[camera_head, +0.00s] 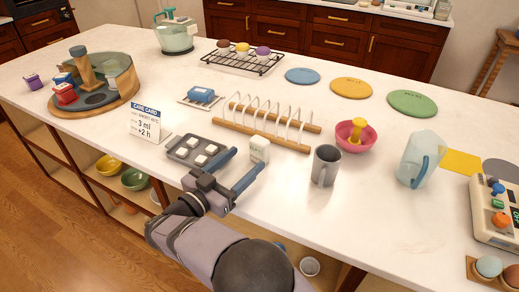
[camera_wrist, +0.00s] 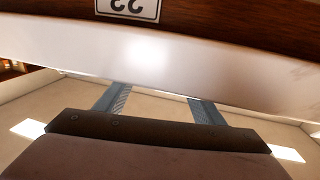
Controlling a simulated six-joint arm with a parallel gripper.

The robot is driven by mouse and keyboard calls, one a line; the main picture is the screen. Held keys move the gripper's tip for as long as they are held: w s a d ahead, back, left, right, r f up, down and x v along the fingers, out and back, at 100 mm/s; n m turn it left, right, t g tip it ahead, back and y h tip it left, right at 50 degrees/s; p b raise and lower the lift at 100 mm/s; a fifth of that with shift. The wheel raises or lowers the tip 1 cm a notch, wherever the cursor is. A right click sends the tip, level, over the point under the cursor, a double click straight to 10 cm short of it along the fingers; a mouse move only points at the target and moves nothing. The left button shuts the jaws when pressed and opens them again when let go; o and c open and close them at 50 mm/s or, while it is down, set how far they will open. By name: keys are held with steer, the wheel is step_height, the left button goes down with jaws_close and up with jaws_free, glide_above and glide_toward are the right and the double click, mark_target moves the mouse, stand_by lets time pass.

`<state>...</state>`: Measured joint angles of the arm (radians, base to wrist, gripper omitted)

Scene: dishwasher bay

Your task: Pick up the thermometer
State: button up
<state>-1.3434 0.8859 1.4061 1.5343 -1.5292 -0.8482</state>
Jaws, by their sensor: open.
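My gripper (camera_head: 246,161) is open at the front edge of the white counter, with nothing seen between its fingers. Its two blue-grey fingers also show apart and empty in the wrist view (camera_wrist: 158,98). A small white upright block (camera_head: 260,148) stands just beyond the fingertips, apart from them as far as I can tell. It may be the thermometer, but it is too small to be sure. No other thing in the head view is clearly a thermometer. The wrist view shows none.
A dark tray (camera_head: 183,158) with white cubes lies left of the fingers. A wooden rack (camera_head: 262,136) stands behind the white block. A grey mug (camera_head: 325,167), pink bowl (camera_head: 352,142) and clear jug (camera_head: 420,160) stand right.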

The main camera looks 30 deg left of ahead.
mark_target(256, 151)
steer(key=w, duration=0.1)
steer(key=w+d+p, duration=0.1)
steer(key=w, duration=0.1)
steer(key=shift+w+d+r, duration=0.1)
steer(key=shift+w+r, duration=0.1)
steer(key=shift+w, duration=0.8)
steer(key=shift+d, duration=0.1)
steer(key=c, duration=1.2)
